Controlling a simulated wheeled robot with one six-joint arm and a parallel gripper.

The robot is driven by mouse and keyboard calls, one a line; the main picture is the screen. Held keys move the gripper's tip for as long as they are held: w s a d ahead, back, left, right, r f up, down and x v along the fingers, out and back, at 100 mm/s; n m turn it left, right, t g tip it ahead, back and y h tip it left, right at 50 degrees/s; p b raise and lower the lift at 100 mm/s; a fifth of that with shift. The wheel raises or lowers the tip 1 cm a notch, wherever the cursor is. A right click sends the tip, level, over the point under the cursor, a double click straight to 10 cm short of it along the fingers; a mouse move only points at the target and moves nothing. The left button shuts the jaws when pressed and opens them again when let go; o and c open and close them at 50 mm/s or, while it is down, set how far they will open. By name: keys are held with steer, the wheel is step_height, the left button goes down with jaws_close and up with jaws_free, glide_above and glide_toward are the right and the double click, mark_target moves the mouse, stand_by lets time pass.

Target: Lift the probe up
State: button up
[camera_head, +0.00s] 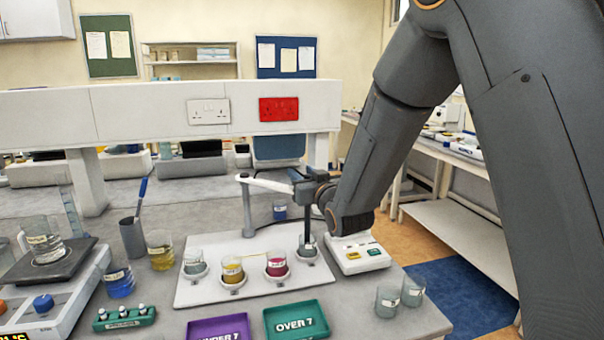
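The probe (307,229) is a thin dark upright rod below the end of a white holder arm (268,184) on a grey post (247,208). Its lower end reaches down to the rightmost beaker (309,249) on the white board; how deep it sits is too small to tell. My gripper (307,187) is at the top of the probe, by the end of the holder arm. My dark wrist hides part of it, and its fingers are too small to read as open or shut. The white meter (360,254) stands right of the probe, partly behind my wrist.
Beakers with clear (194,263), yellow (233,270) and magenta (277,265) contents stand left on the white board (256,292). Purple (218,329) and green (296,322) trays lie in front. Two glass beakers (388,301) stand at right. A white partition (150,115) rises behind.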

steer(key=shift+c, duration=0.5)
jaws_close()
steer(key=shift+r, duration=0.1)
step_height(320, 180, up, 8)
steer(key=p, duration=0.2)
steer(key=shift+o, duration=0.5)
jaws_free()
